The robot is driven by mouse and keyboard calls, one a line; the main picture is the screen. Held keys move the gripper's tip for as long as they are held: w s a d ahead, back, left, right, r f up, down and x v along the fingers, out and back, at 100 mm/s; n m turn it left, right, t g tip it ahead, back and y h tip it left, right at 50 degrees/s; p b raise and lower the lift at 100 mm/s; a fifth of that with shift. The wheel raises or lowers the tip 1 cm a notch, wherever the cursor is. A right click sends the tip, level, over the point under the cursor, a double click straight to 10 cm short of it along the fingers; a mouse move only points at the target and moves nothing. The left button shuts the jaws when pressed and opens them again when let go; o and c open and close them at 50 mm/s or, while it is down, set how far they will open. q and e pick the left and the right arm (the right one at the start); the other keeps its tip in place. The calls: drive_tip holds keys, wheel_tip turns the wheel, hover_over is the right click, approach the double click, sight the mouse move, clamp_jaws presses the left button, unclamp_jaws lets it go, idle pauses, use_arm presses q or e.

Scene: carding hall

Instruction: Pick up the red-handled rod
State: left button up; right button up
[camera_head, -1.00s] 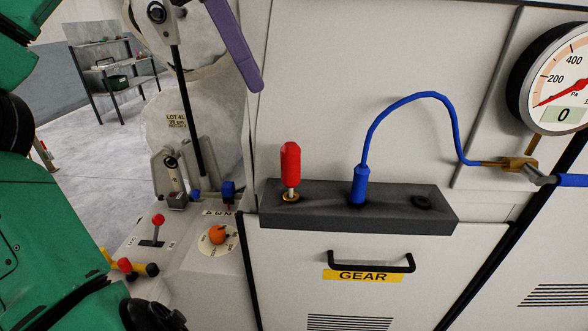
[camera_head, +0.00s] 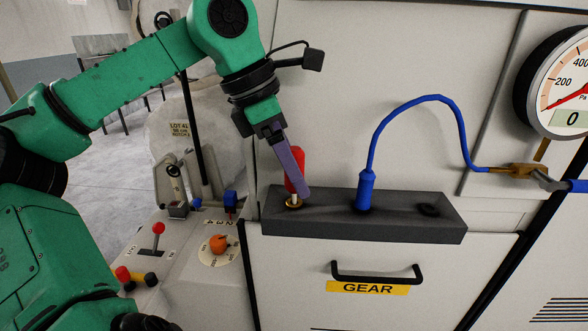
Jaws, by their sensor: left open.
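The red-handled rod (camera_head: 299,159) stands upright in a brass-ringed hole at the left end of a dark grey block (camera_head: 390,228) on the machine front. My left gripper (camera_head: 301,192) comes down from the upper left, its purple finger slanting across the front of the red handle and hiding part of it. The gripper is open. Only one finger shows clearly, so I cannot tell whether the handle lies between the fingers or whether they touch it. My right gripper is not in view.
A blue plug (camera_head: 365,188) with a blue hose stands in the same block, right of the rod. An empty dark hole (camera_head: 428,210) is at the right end. A pressure gauge (camera_head: 570,85), GEAR handle (camera_head: 375,275), orange knob (camera_head: 218,243) and red-ball lever (camera_head: 158,230) are nearby.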

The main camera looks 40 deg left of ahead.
use_arm(q)
clamp_jaws()
drive_tip(key=shift+r, duration=0.1)
